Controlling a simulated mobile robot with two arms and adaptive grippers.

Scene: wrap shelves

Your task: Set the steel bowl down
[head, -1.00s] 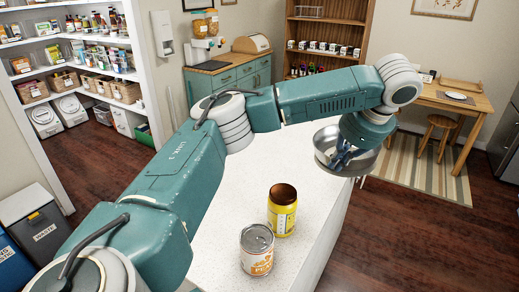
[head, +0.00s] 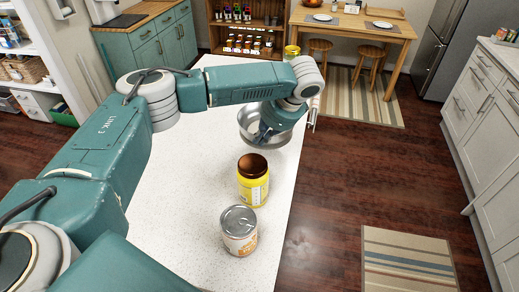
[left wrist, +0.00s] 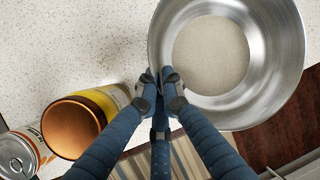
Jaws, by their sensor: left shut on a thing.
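The steel bowl (head: 281,140) is a shiny round bowl beyond the yellow jar in the head view, at the right side of the white counter (head: 190,190). In the left wrist view the bowl (left wrist: 284,60) fills the upper right, open side up, with a beige inner bottom. My left gripper (left wrist: 162,80) is shut on the bowl's near rim; it also shows in the head view (head: 264,132). I cannot tell whether the bowl's base touches the counter. My right gripper is not in view.
A yellow jar (head: 253,188) with a brown top stands just in front of the bowl. A tin can (head: 239,235) with an orange and white label stands nearer. Counter left of the jar is clear.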

